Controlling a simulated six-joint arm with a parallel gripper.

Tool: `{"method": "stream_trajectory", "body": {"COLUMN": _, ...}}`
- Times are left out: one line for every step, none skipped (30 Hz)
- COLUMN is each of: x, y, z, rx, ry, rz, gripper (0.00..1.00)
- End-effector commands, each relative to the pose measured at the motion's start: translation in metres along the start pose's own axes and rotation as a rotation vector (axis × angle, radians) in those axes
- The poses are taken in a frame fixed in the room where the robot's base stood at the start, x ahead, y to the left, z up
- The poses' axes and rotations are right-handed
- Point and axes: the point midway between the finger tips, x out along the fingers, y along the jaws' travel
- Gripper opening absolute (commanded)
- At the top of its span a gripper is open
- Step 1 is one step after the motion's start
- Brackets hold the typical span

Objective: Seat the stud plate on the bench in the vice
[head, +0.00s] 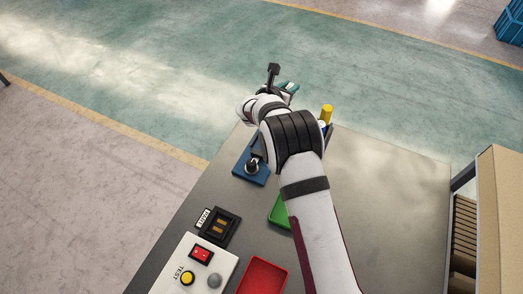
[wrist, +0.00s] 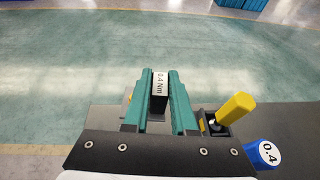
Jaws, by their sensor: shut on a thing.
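In the head view my gripper (head: 289,88) is beyond the far end of the bench, largely behind my arm. A blue base with a dark round fitting (head: 243,175) stands on the bench left of my arm. It may be the vice; its upper part is partly hidden by my arm.
The bench (head: 375,185) has a yellow-handled tool (wrist: 237,108) and a blue cap marked "0.4" (wrist: 265,153) at its far end. Nearer are a green tray (head: 278,212), a red tray (head: 262,277), a black socket (head: 219,228) and a TEST panel (head: 177,258). The bench's right side is clear.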

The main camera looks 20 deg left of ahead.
Motion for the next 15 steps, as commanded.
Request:
{"method": "stream_trajectory", "body": {"x": -0.001, "y": 0.000, "z": 0.000, "rx": 0.000, "ry": 0.000, "rz": 0.001, "gripper": 0.00}}
{"method": "stream_trajectory", "body": {"x": -0.003, "y": 0.001, "z": -0.002, "rx": -0.002, "ry": 0.001, "rz": 0.001, "gripper": 0.00}}
{"method": "stream_trajectory", "body": {"x": -0.009, "y": 0.001, "z": -0.005, "rx": -0.005, "ry": 0.002, "rz": 0.003, "gripper": 0.00}}
{"method": "stream_trajectory", "body": {"x": -0.015, "y": 0.001, "z": -0.009, "rx": -0.008, "ry": 0.003, "rz": 0.004, "gripper": 0.00}}
{"method": "stream_trajectory", "body": {"x": -0.022, "y": 0.001, "z": -0.014, "rx": -0.011, "ry": 0.005, "rz": 0.008, "gripper": 0.00}}
{"method": "stream_trajectory", "body": {"x": -0.034, "y": 0.001, "z": -0.021, "rx": -0.016, "ry": 0.006, "rz": 0.012, "gripper": 0.00}}
{"method": "stream_trajectory", "body": {"x": -0.044, "y": 0.001, "z": -0.027, "rx": -0.019, "ry": 0.006, "rz": 0.018, "gripper": 0.00}}
{"method": "stream_trajectory", "body": {"x": -0.054, "y": -0.001, "z": -0.032, "rx": -0.023, "ry": 0.006, "rz": 0.024, "gripper": 0.00}}
{"method": "stream_trajectory", "body": {"x": -0.067, "y": -0.002, "z": -0.039, "rx": -0.028, "ry": 0.005, "rz": 0.033, "gripper": 0.00}}
{"method": "stream_trajectory", "body": {"x": -0.077, "y": -0.004, "z": -0.044, "rx": -0.030, "ry": 0.005, "rz": 0.040, "gripper": 0.00}}
{"method": "stream_trajectory", "body": {"x": -0.087, "y": -0.005, "z": -0.048, "rx": -0.032, "ry": 0.004, "rz": 0.048, "gripper": 0.00}}
{"method": "stream_trajectory", "body": {"x": -0.098, "y": -0.008, "z": -0.054, "rx": -0.034, "ry": 0.003, "rz": 0.058, "gripper": 0.00}}
{"method": "stream_trajectory", "body": {"x": -0.105, "y": -0.009, "z": -0.057, "rx": -0.035, "ry": 0.002, "rz": 0.067, "gripper": 0.00}}
{"method": "stream_trajectory", "body": {"x": -0.111, "y": -0.011, "z": -0.059, "rx": -0.034, "ry": 0.001, "rz": 0.071, "gripper": 0.00}}
{"method": "stream_trajectory", "body": {"x": -0.117, "y": -0.013, "z": -0.062, "rx": -0.036, "ry": 0.000, "rz": 0.079, "gripper": 0.00}}
